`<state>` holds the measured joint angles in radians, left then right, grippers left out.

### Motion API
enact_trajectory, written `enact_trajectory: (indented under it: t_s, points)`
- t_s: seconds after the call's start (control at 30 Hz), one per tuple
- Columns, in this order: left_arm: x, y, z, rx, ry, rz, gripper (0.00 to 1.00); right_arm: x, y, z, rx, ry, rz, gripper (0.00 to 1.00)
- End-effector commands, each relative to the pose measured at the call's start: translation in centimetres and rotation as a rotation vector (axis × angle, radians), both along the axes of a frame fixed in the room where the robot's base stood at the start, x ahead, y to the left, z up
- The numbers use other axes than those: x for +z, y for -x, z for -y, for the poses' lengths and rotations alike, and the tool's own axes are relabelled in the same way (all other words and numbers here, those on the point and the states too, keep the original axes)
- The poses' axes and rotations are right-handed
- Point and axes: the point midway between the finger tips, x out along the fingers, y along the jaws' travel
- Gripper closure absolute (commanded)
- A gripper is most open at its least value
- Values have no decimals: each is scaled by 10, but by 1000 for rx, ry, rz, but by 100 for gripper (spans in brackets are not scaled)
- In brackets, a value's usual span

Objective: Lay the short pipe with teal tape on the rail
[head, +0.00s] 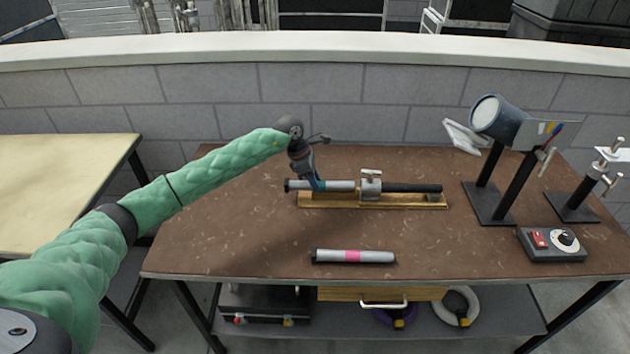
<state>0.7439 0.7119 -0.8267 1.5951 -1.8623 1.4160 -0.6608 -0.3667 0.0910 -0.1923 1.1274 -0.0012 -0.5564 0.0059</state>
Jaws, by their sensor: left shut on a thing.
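The short pipe with teal tape (340,186) is grey with a dark left end. It lies level along the left half of the wooden rail (330,202), its dark end sticking out past the rail's left end. My left gripper (317,184) reaches down from above and is shut on the pipe around the teal band, which is partly hidden by the fingers. I cannot tell whether the pipe rests on the rail or hangs just above it. My right gripper is not in view.
A metal clamp (371,185) and a black rod (412,188) sit on the rail. A pink-taped pipe (352,257) lies in front on the brown table (230,240). A lamp (497,118) on stands and a control box (552,244) are at the right.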

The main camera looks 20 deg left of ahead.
Motion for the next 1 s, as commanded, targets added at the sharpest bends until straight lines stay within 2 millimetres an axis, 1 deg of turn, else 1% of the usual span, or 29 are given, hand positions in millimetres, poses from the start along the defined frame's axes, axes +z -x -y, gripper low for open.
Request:
enact_trajectory:
  t_s: [1.0]
  points:
    - [-6, 0, 0, 0, 0, 1, 100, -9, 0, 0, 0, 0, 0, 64]
